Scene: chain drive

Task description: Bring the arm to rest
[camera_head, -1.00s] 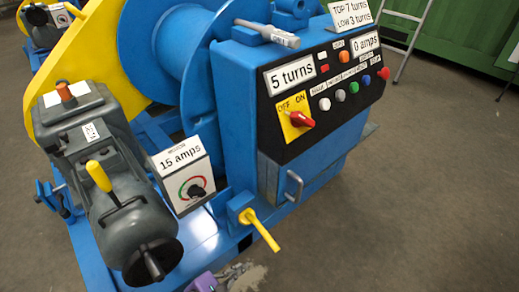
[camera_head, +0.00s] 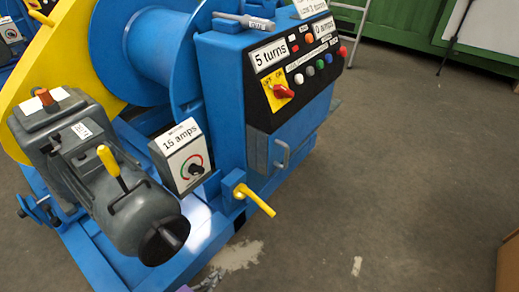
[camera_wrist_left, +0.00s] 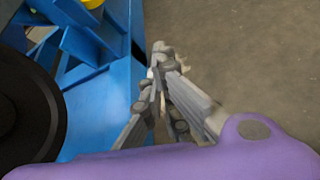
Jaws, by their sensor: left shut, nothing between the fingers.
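My left gripper (camera_head: 212,278) shows at the bottom edge of the head view, mostly cut off, low in front of the blue machine's frame. In the left wrist view, its grey fingers (camera_wrist_left: 159,72) are together with nothing between them. The fingers point at the floor beside the blue frame (camera_wrist_left: 112,100) and appear apart from it. My right gripper is not in view.
The blue winch machine (camera_head: 222,105) has a grey motor (camera_head: 130,205), a "15 amps" box (camera_head: 182,158), a yellow lever (camera_head: 257,200) and a control panel with a red switch (camera_head: 284,91). Open floor (camera_head: 400,170) lies to the right. A brown box (camera_head: 508,262) stands lower right.

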